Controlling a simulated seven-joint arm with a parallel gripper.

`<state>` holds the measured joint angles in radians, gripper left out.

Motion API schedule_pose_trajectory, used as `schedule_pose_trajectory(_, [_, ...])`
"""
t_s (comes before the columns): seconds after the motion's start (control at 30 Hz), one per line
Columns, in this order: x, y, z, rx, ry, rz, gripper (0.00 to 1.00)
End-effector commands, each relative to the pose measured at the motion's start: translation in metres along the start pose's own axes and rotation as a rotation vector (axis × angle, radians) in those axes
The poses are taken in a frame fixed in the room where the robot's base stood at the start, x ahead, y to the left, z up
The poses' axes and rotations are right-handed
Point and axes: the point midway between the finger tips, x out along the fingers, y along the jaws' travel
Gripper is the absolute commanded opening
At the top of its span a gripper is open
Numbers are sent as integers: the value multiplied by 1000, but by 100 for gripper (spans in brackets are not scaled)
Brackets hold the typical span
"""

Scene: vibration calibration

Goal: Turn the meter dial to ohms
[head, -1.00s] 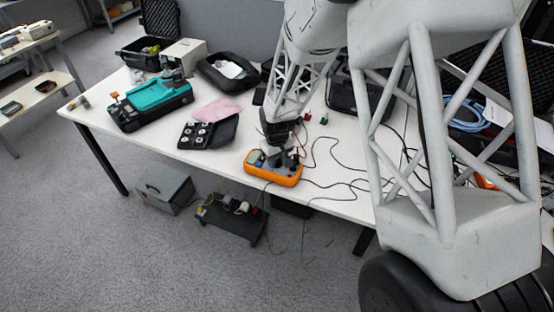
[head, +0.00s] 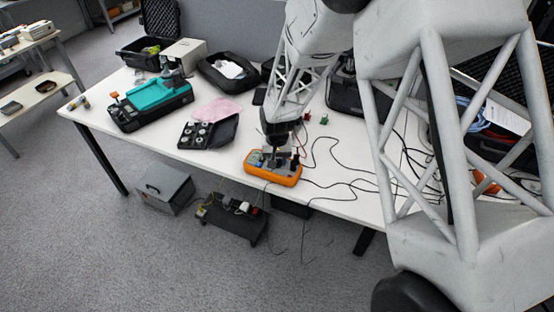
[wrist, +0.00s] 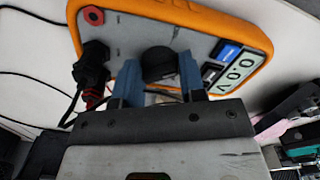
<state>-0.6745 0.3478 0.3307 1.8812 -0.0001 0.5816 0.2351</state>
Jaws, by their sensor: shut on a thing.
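The orange meter (head: 273,175) lies face up near the front edge of the white table. In the wrist view its orange rim (wrist: 180,10), grey face and display (wrist: 236,70) show; the display appears to read 0.0 with a V. The round black dial (wrist: 159,65) sits on the face between my gripper's two blue fingers. My gripper (wrist: 158,82) points down over the meter and is closed on the dial. In the head view my gripper (head: 277,157) partly covers the meter's face. The dial's marked position cannot be read.
Black plugs (wrist: 92,65) with leads stand in the meter beside the fingers. Loose black cables (head: 335,165) run over the table to the right. A black case with round pieces (head: 197,134), a pink cloth (head: 216,109) and a teal device (head: 158,96) lie to the left.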

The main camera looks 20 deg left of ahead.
Motion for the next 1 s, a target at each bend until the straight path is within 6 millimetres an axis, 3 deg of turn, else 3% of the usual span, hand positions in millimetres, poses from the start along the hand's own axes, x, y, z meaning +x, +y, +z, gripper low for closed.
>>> schedule_pose_trajectory(0.23, [1,0,1,-1,-2,0,14])
schedule_pose_trajectory(0.27, [1,0,1,-1,-2,0,42])
schedule_pose_trajectory(0.4, [1,0,1,-1,-2,0,63])
schedule_pose_trajectory(0.77, [-1,0,0,-1,0,0,63])
schedule_pose_trajectory(1.0, [-17,0,0,-1,1,0,63])
